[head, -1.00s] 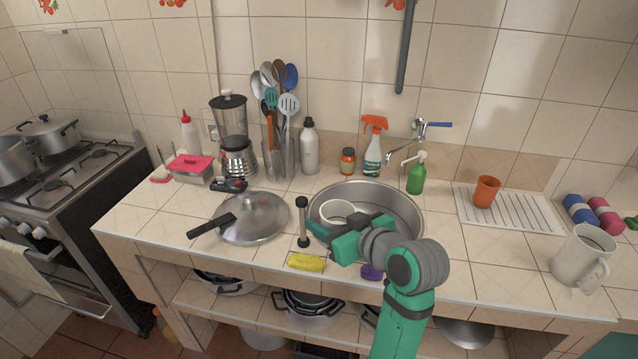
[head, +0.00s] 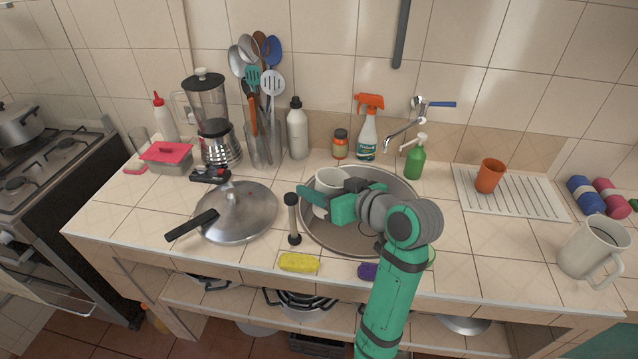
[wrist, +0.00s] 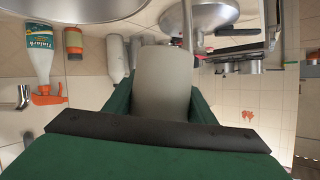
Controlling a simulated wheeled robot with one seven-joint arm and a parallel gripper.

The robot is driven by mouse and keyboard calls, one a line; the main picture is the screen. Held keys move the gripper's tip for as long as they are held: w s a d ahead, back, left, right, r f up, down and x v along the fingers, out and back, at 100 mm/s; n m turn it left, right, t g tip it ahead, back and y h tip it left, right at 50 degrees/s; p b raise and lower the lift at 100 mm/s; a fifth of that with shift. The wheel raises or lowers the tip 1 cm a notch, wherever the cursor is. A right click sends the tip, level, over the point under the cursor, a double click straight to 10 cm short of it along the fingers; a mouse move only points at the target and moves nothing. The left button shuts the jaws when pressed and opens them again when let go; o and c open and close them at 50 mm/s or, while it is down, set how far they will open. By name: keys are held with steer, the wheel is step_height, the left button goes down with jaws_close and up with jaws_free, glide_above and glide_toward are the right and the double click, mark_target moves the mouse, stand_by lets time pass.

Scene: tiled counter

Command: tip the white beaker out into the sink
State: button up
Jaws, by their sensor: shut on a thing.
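The white beaker (head: 326,181) is over the left part of the round metal sink (head: 408,191). It looks roughly upright, with its rim up. My gripper (head: 326,202) comes from the right and is shut on it, with one green finger on its near side. In the wrist view the beaker (wrist: 163,78) stands between the two green fingers. My gripper and arm hide its lower part and part of the sink. I cannot see what is inside it.
A lidded pan (head: 240,210) and a dark upright-handled tool (head: 293,218) stand left of the sink. A yellow sponge (head: 298,262) lies in front. The tap (head: 405,135), a spray bottle (head: 367,130) and a green soap bottle (head: 414,160) stand behind. An orange cup (head: 489,177) is on the drainer.

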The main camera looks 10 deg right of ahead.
step_height(320, 180, down, 11)
steer(key=w+d+m+g+y, duration=0.1)
steer(key=d+m+y, duration=0.1)
steer(key=m+y, duration=0.2)
steer(key=shift+w+d+m, duration=0.25)
steer(key=shift+d+m, duration=0.1)
steer(key=shift+m, duration=0.75)
stand_by(0.4)
steer(key=shift+s+f+m+y, duration=0.1)
steer(key=shift+f+m+y, duration=0.15)
steer(key=shift+m, duration=0.35)
steer(key=m, duration=0.1)
steer(key=m+y, duration=0.1)
steer(key=shift+d+r+m+y, duration=0.25)
steer(key=shift+d+r+m, duration=0.05)
steer(key=shift+r+m, duration=0.1)
